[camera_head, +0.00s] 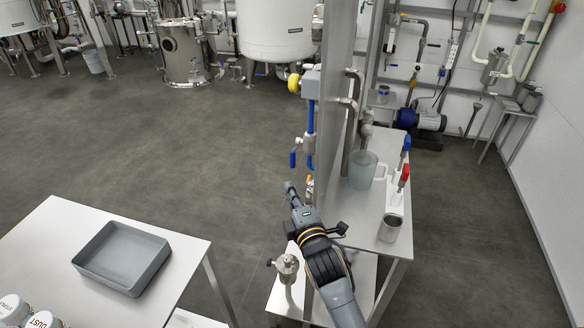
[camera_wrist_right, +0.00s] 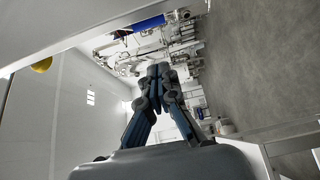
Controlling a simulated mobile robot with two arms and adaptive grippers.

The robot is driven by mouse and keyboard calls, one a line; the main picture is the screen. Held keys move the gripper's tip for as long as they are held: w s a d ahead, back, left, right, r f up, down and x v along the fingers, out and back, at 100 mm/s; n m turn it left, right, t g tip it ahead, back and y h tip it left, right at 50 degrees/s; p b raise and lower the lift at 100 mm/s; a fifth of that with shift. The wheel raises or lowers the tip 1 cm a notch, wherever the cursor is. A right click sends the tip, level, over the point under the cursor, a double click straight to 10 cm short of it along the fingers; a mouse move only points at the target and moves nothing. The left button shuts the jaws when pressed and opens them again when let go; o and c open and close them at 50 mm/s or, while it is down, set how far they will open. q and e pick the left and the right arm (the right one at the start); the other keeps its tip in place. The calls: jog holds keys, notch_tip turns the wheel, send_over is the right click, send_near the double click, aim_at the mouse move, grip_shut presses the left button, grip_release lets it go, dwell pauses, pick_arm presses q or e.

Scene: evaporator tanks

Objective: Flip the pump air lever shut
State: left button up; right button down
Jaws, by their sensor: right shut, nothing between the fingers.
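A blue-handled lever (camera_head: 293,159) hangs down beside a small metal valve (camera_head: 308,143) on a blue air line (camera_head: 310,118), on the near side of the grey post. It appears to be the pump air lever. My right gripper (camera_head: 288,187) is just below this lever, with its fingers shut and empty; a gap seems to show between fingertips and lever. The right wrist view shows the closed fingertips (camera_wrist_right: 158,70) with nothing between them. A blue tube (camera_wrist_right: 150,24) shows beyond them there. My left gripper is not in view.
The grey post (camera_head: 338,100) stands right of the lever. A yellow knob (camera_head: 294,83) sits above it. A steel table (camera_head: 375,215) holds a jug (camera_head: 362,170), a metal cup (camera_head: 390,228) and red and blue handles. A left table (camera_head: 190,250) bears a grey tray (camera_head: 122,258).

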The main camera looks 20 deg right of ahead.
aim_at(294, 153)
jog(key=w+d+p, duration=0.2)
jog(key=w+d, duration=0.1)
jog(key=w, duration=0.4)
jog(key=shift+w, duration=0.2)
jog(key=shift+a, duration=0.1)
jog(key=shift+w+d+f, duration=0.25)
jog(key=shift+w+f, duration=0.05)
jog(key=shift+w, duration=0.1)
jog(key=shift+f, duration=0.1)
